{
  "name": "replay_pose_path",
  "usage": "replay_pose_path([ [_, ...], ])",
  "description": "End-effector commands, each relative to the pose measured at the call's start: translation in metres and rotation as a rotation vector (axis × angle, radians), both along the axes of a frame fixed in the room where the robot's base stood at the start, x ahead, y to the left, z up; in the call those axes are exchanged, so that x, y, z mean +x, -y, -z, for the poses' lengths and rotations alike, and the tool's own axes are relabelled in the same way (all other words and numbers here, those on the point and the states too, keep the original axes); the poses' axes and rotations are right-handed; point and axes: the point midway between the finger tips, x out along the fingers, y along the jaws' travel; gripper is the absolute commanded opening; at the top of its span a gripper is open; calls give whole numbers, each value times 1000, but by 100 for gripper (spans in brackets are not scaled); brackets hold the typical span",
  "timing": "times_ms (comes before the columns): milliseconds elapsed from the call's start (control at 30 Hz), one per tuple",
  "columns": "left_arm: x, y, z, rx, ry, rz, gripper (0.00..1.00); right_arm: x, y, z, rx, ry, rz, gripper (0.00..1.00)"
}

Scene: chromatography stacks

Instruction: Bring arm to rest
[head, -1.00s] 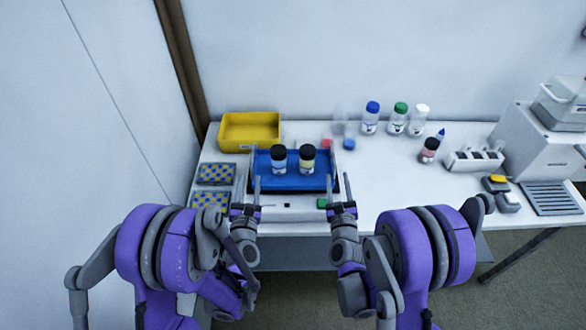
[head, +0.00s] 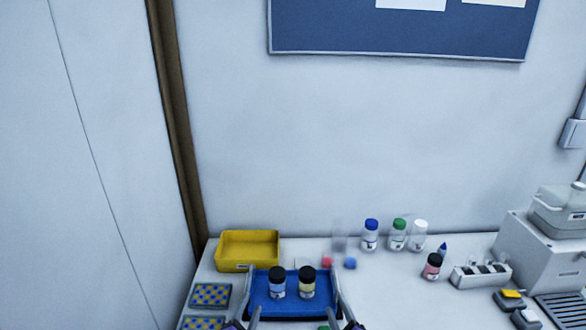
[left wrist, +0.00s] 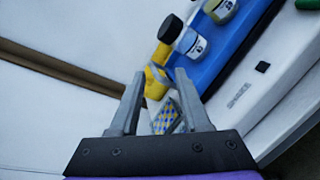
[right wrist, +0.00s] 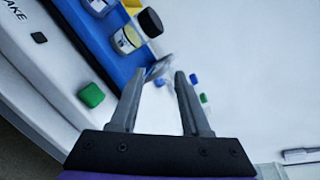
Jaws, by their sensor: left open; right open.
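My left gripper (head: 252,300) is at the left side of a blue tray (head: 288,306) on a white shaker, at the bottom of the head view. It is open and empty in the left wrist view (left wrist: 160,76). My right gripper (head: 336,300) is at the tray's right side. It is open and empty in the right wrist view (right wrist: 158,76). Most of both arms lies below the head view.
A yellow bin (head: 232,263) stands behind left, with blue-and-yellow racks (head: 211,295) before it. Blue-, green- and white-capped bottles (head: 397,238) stand at the back. A dark-capped reddish bottle (head: 432,268), a white rack (head: 480,276) and a machine (head: 540,252) are right.

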Motion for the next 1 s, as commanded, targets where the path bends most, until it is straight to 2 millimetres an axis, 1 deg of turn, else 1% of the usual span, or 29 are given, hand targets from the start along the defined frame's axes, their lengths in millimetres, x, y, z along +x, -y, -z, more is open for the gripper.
replay_pose_path([
  [33, -10, 0, -6, 134, -29, 49, 47, -10, 1, -6, -134, -31, -45, 47],
  [100, -25, 0, -10, 338, -70, 131, 47, -25, 2, -9, -337, -77, -126, 47],
  [167, -40, -1, -11, 510, -104, 209, 47, -40, 4, -11, -507, -113, -203, 47],
  [200, -51, -2, -12, 623, -126, 264, 47, -51, 6, -11, -620, -138, -257, 47],
  [267, -70, -6, -12, 788, -158, 351, 47, -70, 10, -11, -784, -172, -345, 47],
  [300, -83, -9, -11, 895, -179, 412, 47, -83, 13, -11, -890, -193, -407, 47],
  [367, -105, -14, -9, 1053, -208, 510, 47, -104, 18, -10, -1045, -225, -509, 47],
  [400, -120, -19, -8, 1153, -229, 580, 47, -119, 22, -9, -1146, -244, -580, 47],
  [467, -144, -26, -5, 1298, -256, 691, 47, -143, 28, -7, -1288, -271, -692, 47],
  [500, -160, -31, -3, 1388, -272, 766, 47, -159, 33, -5, -1376, -287, -770, 47],
  [567, -183, -39, 0, 1507, -295, 878, 47, -182, 40, -2, -1494, -306, -885, 47],
  [600, -198, -44, 3, 1576, -306, 949, 47, -196, 44, -1, -1562, -315, -959, 47],
  [700, -228, -55, 7, 1707, -328, 1104, 47, -226, 53, 3, -1690, -330, -1119, 47],
  [800, -248, -63, 10, 1784, -338, 1209, 47, -246, 60, 6, -1766, -336, -1228, 47],
  [900, -257, -66, 11, 1821, -342, 1262, 47, -255, 63, 7, -1802, -337, -1283, 47],
  [1000, -259, -67, 11, 1829, -342, 1277, 47, -257, 63, 7, -1811, -337, -1297, 47],
])
